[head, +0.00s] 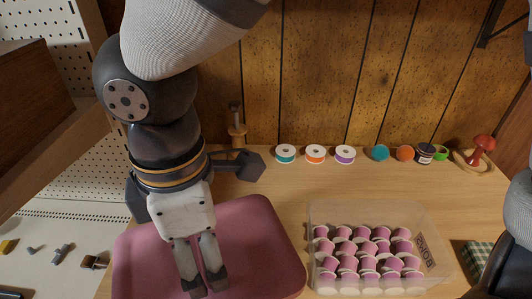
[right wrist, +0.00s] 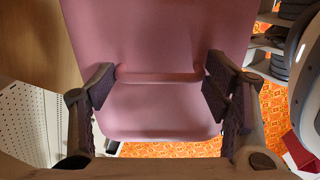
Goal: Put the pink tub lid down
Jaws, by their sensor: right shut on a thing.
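The pink tub lid (head: 258,235) lies flat in view at the left of the wooden table in the head view. My right gripper (head: 207,288) reaches down over it, with its fingertips against the pink surface. In the right wrist view the lid (right wrist: 160,115) fills the space between the fingers, and a raised pink ridge (right wrist: 158,77) spans between the right gripper's fingertips (right wrist: 163,76). The gripper is shut on the lid. Whether the lid touches the table cannot be told. A clear tub (head: 435,270) of pink and white pieces stands to its right. My left gripper is not in view.
A red pincushion stand (head: 482,148) is at the back right. A pegboard (head: 60,150) stands at the left. Orange patterned floor (right wrist: 170,149) shows past the lid.

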